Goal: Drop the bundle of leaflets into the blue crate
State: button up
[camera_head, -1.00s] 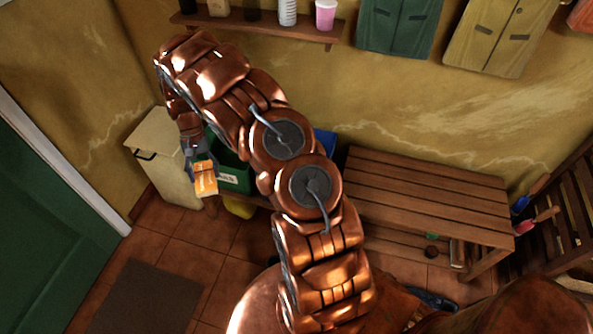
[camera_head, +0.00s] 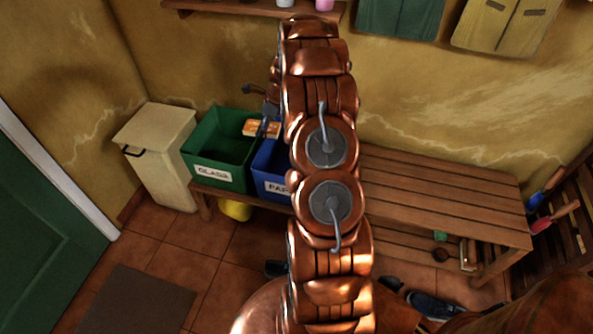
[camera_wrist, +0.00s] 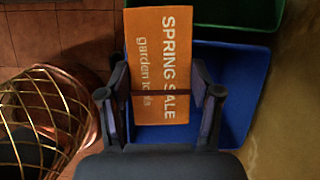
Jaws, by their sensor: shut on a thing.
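The bundle of leaflets (camera_head: 261,128) is orange with a dark band around it. It also shows in the wrist view (camera_wrist: 160,50), reading "SPRING SALE garden tools". My gripper (camera_head: 266,127) is shut on it, and both fingers press its sides in the wrist view (camera_wrist: 160,100). The blue crate (camera_head: 272,188) stands on the bench, labelled "PAP…", with its right part hidden behind my arm. In the wrist view the blue crate (camera_wrist: 228,100) lies below and behind the bundle. In the head view the bundle appears above the border of the green and blue crates.
A green crate (camera_head: 217,178) labelled "GLASS" stands left of the blue crate. A cream bin (camera_head: 160,150) stands further left. The slatted bench (camera_head: 440,195) is bare at right. A wall shelf (camera_head: 230,10) hangs above.

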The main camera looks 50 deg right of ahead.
jog(key=s+d+f+m+h+b, duration=0.2)
jog(key=s+d+m+h+b, duration=0.2)
jog(key=d+m, duration=0.7)
notch_tip(320, 180, down, 6)
jog(key=d+n+b, duration=0.1)
jog(key=b, duration=0.6)
jog(key=shift+s+d+t+b, duration=0.2)
jog(key=shift+d+t+b, duration=0.1)
jog(key=shift+d, duration=0.1)
jog(key=shift+r, duration=0.1)
jog(key=o, duration=1.1)
jog(key=shift+r, duration=0.1)
jog(key=v, duration=1.2)
jog(key=shift+d, duration=0.1)
